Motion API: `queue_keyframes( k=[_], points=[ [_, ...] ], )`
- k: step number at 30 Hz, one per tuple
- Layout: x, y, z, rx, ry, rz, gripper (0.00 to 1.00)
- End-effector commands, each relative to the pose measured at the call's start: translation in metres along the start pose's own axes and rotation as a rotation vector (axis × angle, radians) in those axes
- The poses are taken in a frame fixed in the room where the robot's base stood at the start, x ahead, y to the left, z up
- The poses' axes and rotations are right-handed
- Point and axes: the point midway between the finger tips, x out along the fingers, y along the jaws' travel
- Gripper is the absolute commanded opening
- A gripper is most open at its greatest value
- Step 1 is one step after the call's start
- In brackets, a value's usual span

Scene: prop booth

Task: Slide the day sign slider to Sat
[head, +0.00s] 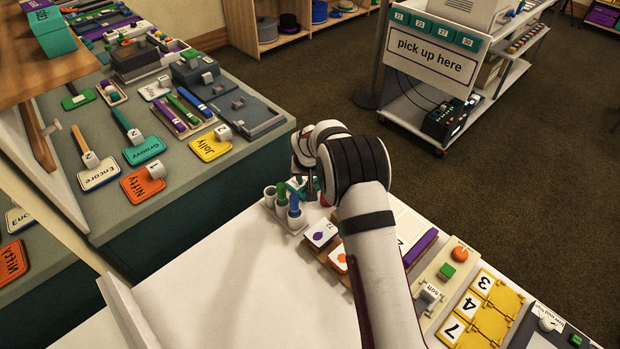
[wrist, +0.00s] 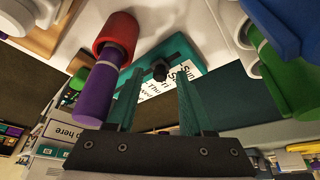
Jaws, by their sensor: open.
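The day sign (wrist: 187,51) is a teal plate with a white strip of day names, seen tilted in the wrist view. "Sun" is readable near one end, and "Fri", "Thu" and "Wed" follow. A black slider knob (wrist: 159,70) stands on the plate beside the strip; I cannot tell which day it is at. My gripper (wrist: 160,82) is open, with its teal fingers on either side of the knob in the picture and nothing gripped; contact is unclear. In the head view my arm hides most of the gripper and the sign.
A red-and-purple cylinder (wrist: 105,65) is close left of my fingers in the wrist view. A green cylinder (wrist: 278,75) is at the right. In the head view, a rack with a blue peg (head: 294,205) stands beside my gripper. The white tabletop (head: 225,285) in front is clear.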

Motion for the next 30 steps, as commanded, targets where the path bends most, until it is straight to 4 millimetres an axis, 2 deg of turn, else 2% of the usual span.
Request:
queue_keyframes(
  k=[5,22,25,30],
  points=[
    [-0.013,0.000,-0.001,0.000,0.001,0.000,0.52],
    [-0.139,0.000,-0.001,0.000,0.002,-0.001,0.52],
    [-0.151,0.000,0.000,0.001,0.001,-0.001,0.52],
    [-0.159,0.000,0.000,0.000,0.001,0.000,0.52]
  ],
)
